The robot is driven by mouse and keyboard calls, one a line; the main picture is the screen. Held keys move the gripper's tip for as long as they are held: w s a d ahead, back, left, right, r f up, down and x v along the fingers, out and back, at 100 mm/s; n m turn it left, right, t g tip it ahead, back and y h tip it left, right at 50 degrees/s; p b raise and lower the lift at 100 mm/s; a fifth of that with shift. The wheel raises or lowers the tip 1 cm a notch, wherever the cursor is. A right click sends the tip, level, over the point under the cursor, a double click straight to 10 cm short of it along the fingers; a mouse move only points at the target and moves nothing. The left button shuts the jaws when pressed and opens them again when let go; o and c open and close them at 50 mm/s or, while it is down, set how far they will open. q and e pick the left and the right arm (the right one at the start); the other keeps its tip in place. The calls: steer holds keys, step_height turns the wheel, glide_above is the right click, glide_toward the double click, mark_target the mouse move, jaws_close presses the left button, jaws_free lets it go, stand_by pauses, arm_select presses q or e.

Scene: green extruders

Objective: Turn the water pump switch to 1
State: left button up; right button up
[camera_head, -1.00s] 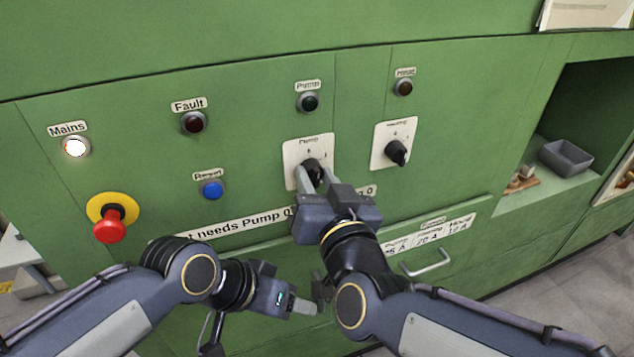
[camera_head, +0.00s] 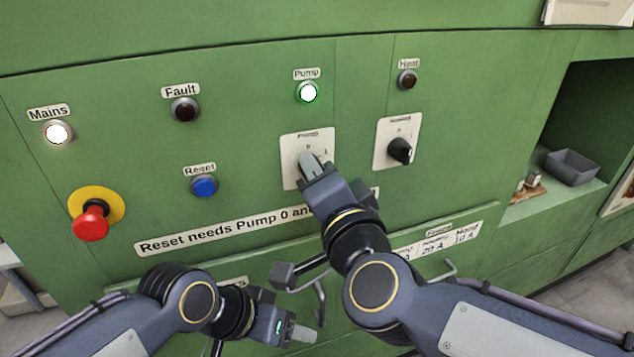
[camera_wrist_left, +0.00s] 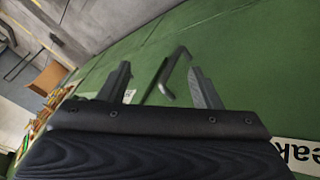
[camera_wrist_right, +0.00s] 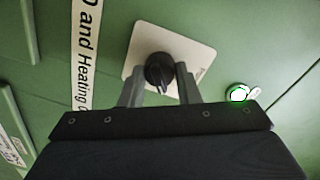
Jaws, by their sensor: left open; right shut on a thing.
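The pump switch is a black knob (camera_wrist_right: 159,70) on a white plate (camera_head: 291,172) labelled Pump; in the head view my right gripper (camera_head: 312,163) hides the knob. In the right wrist view its fingers (camera_wrist_right: 158,88) stand on both sides of the knob, shut on it. The knob's pointer looks turned off the plate's straight axis. The Pump lamp (camera_head: 307,92) is lit green, and it also glows in the right wrist view (camera_wrist_right: 238,92). My left gripper (camera_head: 300,334) is open and empty, low in front of the panel; its spread fingers show in the left wrist view (camera_wrist_left: 160,85).
The heating switch (camera_head: 401,151) is right of the pump switch. The Mains lamp (camera_head: 58,132) is lit white; the Fault lamp (camera_head: 185,109) and Heat lamp (camera_head: 407,79) are dark. A blue Reset button (camera_head: 204,186) and red emergency stop (camera_head: 91,222) are at left. Drawer handles project below.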

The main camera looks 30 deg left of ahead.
steer(key=shift+m, duration=0.6)
steer(key=o, duration=1)
steer(key=shift+c, duration=0.2)
steer(key=v, duration=0.8)
steer(key=shift+w, duration=0.1)
